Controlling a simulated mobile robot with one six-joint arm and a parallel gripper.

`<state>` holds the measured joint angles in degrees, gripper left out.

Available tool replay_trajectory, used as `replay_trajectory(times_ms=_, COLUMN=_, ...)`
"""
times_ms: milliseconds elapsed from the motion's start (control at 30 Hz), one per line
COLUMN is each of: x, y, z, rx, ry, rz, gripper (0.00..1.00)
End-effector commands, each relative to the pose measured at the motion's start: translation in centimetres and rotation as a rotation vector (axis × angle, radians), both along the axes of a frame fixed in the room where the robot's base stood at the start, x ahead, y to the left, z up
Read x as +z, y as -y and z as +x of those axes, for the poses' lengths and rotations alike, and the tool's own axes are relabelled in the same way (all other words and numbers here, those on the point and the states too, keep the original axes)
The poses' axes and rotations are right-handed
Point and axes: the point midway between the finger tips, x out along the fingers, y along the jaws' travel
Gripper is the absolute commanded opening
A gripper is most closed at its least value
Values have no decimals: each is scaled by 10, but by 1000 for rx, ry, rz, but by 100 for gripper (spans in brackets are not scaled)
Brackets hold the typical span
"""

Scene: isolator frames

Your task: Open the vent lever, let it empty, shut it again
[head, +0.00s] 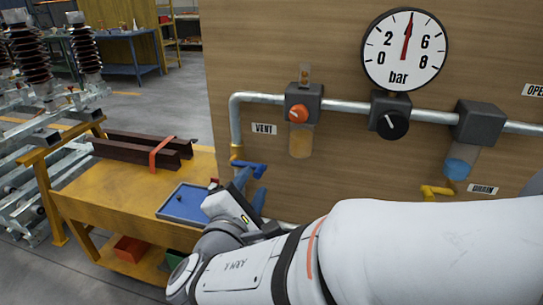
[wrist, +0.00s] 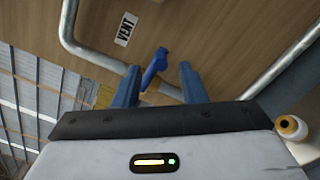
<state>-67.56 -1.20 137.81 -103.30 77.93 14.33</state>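The vent lever (head: 250,166) is a blue handle on a brass valve below the VENT label (head: 264,128). In the head view it lies roughly level, across the line of the vertical pipe. In the wrist view the blue lever (wrist: 154,67) shows between my two blue fingers. My gripper (head: 250,186) is open just below the lever in the head view, and its fingers (wrist: 159,67) stand wide apart in the wrist view. I cannot tell whether a finger touches the lever. The gauge (head: 405,50) needle points nearly straight up, between 2 and 6 bar.
A yellow drain lever (head: 437,191) sits right, by the DRAIN label (head: 483,188). A regulator knob (head: 392,124) and red-knobbed filter unit (head: 300,113) are on the pipe. A yellow bench (head: 90,195) at left holds brown beams (head: 135,148) and a blue tray (head: 184,203).

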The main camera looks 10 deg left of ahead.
Motion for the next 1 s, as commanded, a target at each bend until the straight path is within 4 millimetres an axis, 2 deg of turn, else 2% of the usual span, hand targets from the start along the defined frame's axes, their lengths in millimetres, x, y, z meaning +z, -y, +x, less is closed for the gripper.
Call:
replay_trajectory(times_ms=300, x=0, y=5, z=46, rx=-6, ry=-3, rz=-1, gripper=38)
replay_trajectory(times_ms=500, x=0, y=6, z=66, rx=-2, ry=-2, rz=-1, gripper=38)
replay_trajectory(times_ms=833, x=0, y=6, z=69, rx=0, ry=-2, rz=0, gripper=38)
replay_trajectory(times_ms=1000, x=0, y=6, z=69, rx=1, ry=-3, rz=0, gripper=25)
